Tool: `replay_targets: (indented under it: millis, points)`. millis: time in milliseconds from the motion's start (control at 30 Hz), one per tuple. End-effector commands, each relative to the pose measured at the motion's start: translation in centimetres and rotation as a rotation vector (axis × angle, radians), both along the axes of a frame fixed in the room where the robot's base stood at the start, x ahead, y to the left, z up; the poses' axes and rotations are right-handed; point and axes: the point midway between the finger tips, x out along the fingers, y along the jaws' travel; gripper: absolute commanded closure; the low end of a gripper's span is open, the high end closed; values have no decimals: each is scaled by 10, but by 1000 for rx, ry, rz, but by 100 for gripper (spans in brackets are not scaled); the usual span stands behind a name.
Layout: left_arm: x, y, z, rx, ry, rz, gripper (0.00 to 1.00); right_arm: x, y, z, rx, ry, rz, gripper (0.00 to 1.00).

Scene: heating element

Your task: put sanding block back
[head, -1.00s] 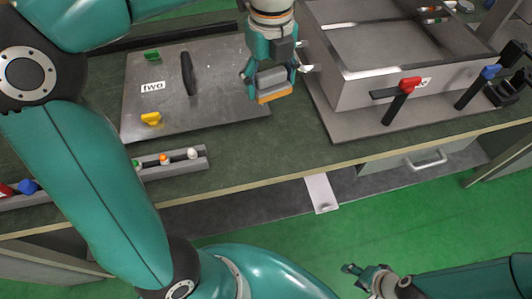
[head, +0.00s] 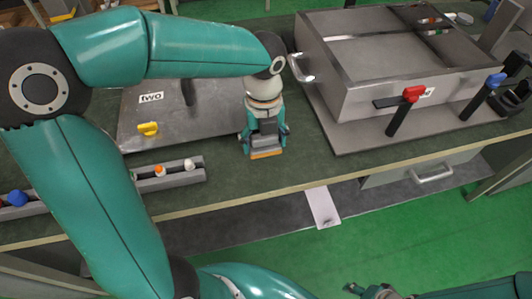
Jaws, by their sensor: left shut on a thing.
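My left gripper (head: 266,144) is shut on the sanding block (head: 267,154), a grey block with an orange underside. It holds the block close over the green bench top, right of the grey rail and near the front edge. I cannot tell whether the block touches the bench. My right gripper (head: 368,290) is at the bottom edge of the view, partly cut off, away from the bench. I cannot tell whether its fingers are open.
A grey rail (head: 185,179) holds small bottles. A large metal box (head: 400,65) with red and blue handles stands at right. Bare bench lies between.

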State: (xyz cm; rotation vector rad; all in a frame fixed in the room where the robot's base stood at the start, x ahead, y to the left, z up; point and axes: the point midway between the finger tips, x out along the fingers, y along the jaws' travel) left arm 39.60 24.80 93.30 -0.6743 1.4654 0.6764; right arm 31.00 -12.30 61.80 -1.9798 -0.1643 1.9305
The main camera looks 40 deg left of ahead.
Motion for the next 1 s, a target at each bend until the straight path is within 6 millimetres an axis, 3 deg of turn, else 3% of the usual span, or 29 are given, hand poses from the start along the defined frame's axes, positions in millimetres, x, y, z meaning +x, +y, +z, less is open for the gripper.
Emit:
replay_targets:
  millis: [367,767,800,933,1000]
  points:
    - [0,0,-42,0,3,0,66,0,0,-5,0,0,0,50]
    - [0,0,-48,-1,-1,-1,66,0,0,-7,0,0,0,50]
    - [0,-1,-48,-1,-1,-1,24,0,0,-7,0,0,0,50]
    - [0,-1,-47,-1,-1,-1,3,0,0,-6,0,0,0,50]
    - [0,-1,-47,-1,-1,-1,3,0,0,-6,0,0,0,50]
